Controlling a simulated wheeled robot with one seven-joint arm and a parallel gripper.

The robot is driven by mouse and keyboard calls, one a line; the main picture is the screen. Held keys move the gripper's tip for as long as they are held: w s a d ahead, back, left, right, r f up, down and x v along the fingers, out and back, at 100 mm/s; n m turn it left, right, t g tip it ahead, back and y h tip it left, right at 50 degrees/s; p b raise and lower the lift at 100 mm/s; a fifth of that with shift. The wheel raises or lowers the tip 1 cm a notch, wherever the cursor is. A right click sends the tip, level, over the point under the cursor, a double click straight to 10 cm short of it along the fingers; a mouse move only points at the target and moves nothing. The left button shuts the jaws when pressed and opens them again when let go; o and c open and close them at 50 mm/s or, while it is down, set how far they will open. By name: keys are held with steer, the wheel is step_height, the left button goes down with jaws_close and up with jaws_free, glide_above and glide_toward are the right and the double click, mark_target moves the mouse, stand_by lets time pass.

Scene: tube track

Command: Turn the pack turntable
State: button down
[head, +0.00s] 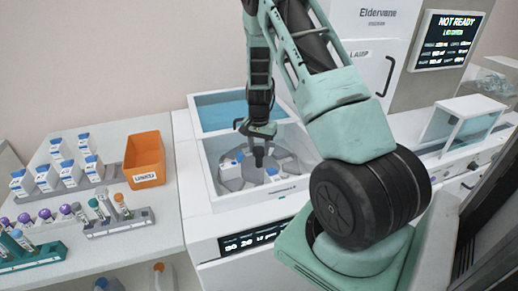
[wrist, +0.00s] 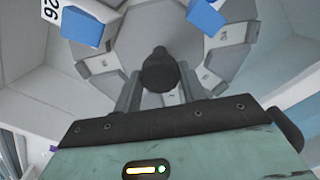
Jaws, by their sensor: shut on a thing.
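The pack turntable (head: 232,183) is a grey disc with slots around its rim, inside an open white chamber. It also shows in the wrist view (wrist: 118,62). A dark round knob (wrist: 160,68) stands at its centre. My gripper (head: 258,160) reaches down into the chamber, and its two fingers are closed on either side of the knob in the wrist view (wrist: 160,92). White packs with blue caps sit at the rim, one at the upper left (wrist: 82,27) and one at the upper right (wrist: 206,17). My gripper hides the near part of the turntable.
The chamber's white walls (head: 207,172) surround the turntable closely. An orange bin (head: 144,158) and racks of bottles and tubes stand on the left bench. A display (head: 448,40) at the back right reads "NOT READY". A clear-sided box (head: 462,122) stands at right.

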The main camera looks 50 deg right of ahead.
steer(key=shift+n+b, duration=0.9)
steer(key=shift+n, duration=1.3)
steer(key=shift+n+b, duration=0.55)
steer(key=shift+n, duration=1.55)
steer(key=shift+r+n, duration=0.1)
steer(key=shift+n, duration=3.8)
steer(key=shift+w+n, duration=0.1)
steer(key=shift+n, duration=0.3)
steer(key=c, duration=0.8)
jaws_free()
step_height(320, 180, up, 17)
steer(key=shift+r+b, duration=0.2)
steer(key=shift+b, duration=0.75)
